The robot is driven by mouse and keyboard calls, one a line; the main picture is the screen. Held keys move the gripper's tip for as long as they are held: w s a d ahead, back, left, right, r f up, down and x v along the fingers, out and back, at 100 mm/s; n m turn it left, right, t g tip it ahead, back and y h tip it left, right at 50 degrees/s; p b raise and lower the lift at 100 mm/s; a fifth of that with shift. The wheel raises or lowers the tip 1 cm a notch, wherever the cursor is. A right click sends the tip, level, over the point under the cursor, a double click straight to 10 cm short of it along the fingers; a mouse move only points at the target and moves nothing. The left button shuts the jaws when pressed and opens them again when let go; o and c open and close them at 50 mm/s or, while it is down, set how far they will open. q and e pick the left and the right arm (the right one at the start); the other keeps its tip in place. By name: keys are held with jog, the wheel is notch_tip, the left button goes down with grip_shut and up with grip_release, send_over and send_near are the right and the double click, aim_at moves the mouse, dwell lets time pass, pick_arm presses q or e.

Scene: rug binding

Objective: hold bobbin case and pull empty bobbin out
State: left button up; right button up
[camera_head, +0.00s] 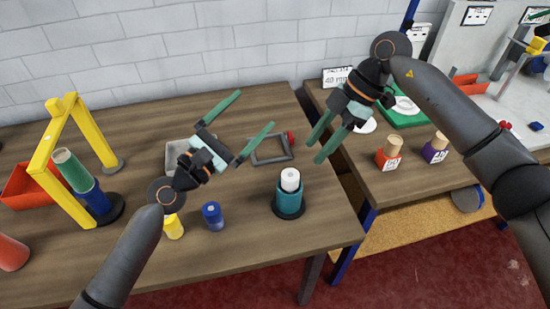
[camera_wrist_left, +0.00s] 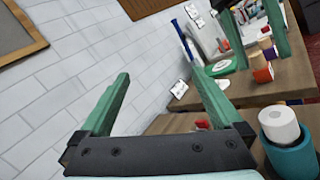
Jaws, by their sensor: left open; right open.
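A teal cup-shaped case (camera_head: 289,200) stands upright on a dark round base on the brown table; I take it for the bobbin case. A white bobbin (camera_head: 290,179) with a dark hole on top sits in it, its upper part standing out. Both show at the lower right of the left wrist view, the case (camera_wrist_left: 292,160) and the bobbin (camera_wrist_left: 279,126). My left gripper (camera_head: 254,109) is open and empty above the table, behind and left of the case. My right gripper (camera_head: 313,151) is open and empty, above and right of the case. Neither touches it.
A yellow frame (camera_head: 46,150) with a green and blue spool stands left. Blue (camera_head: 213,216) and yellow (camera_head: 172,227) spools stand at the front. A grey frame (camera_head: 270,149) with a red knob lies behind the case. A second table at right holds orange (camera_head: 388,159) and purple (camera_head: 434,154) labelled pots.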

aim_at(279, 202)
pick_arm(q)
jog(key=s+d+f+n+g, duration=0.1)
jog(key=s+d+f, duration=0.1)
jog(key=f, duration=0.2)
jog(key=s+d+f+n+g, duration=0.1)
jog(key=s+d+f+g, duration=0.1)
jog(key=f, duration=0.2)
jog(key=s+d+f+n+g+h, duration=0.1)
jog(key=s+d+f, duration=0.1)
jog(key=s+f, duration=0.1)
jog(key=shift+d+f+n+g, duration=0.1)
jog(key=shift+f+n+g, duration=0.25)
jog(key=shift+f, duration=0.35)
notch_tip(279, 202, down, 8)
jog(key=shift+r, duration=0.25)
jog(key=x, duration=0.7)
jog(key=shift+w+d, duration=0.2)
jog(key=shift+w, duration=0.05)
